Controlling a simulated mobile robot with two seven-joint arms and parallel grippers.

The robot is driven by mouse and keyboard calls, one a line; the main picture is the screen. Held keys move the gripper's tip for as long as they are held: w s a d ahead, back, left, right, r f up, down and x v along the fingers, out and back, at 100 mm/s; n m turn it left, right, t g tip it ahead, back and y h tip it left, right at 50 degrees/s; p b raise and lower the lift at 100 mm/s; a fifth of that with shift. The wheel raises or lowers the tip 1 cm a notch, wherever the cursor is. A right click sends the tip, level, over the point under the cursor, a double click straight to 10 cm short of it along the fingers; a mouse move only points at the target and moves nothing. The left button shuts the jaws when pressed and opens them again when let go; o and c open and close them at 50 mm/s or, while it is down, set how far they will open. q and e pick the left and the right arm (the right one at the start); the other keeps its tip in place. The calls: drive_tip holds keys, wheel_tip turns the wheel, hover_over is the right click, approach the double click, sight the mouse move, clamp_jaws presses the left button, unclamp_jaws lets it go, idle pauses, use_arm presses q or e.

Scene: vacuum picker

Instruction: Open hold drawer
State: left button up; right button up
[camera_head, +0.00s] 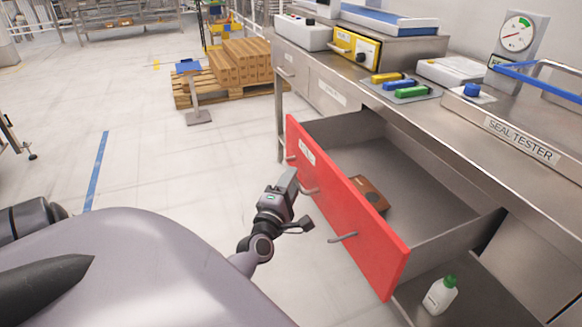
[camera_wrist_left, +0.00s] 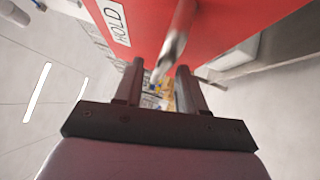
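The red-fronted HOLD drawer (camera_head: 350,205) is pulled well out of the steel bench, its inside showing. A brown box-like object (camera_head: 371,194) lies inside, partly hidden by the front. My left gripper (camera_head: 293,181) is at the outer face of the drawer front, beside a metal handle (camera_head: 309,190). In the left wrist view, the gripper's two fingers (camera_wrist_left: 158,86) are apart with a gap between them. The metal handle (camera_wrist_left: 176,42) reaches down to this gap; I cannot tell whether it touches a finger. The HOLD label (camera_wrist_left: 115,20) shows on the red front (camera_wrist_left: 215,30). My right gripper is not in view.
The bench top carries a SEAL TESTER (camera_head: 521,140), a gauge (camera_head: 516,34), colored blocks (camera_head: 411,92) and a yellow-fronted unit (camera_head: 357,48). A white bottle with a green cap (camera_head: 440,295) stands below the drawer. A pallet of boxes (camera_head: 238,65) stands behind.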

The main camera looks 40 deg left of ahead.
use_arm(q)
drive_tip(key=r+v, duration=0.1)
drive_tip(key=v, duration=0.6)
drive_tip(key=shift+f, duration=0.5)
idle(0.4)
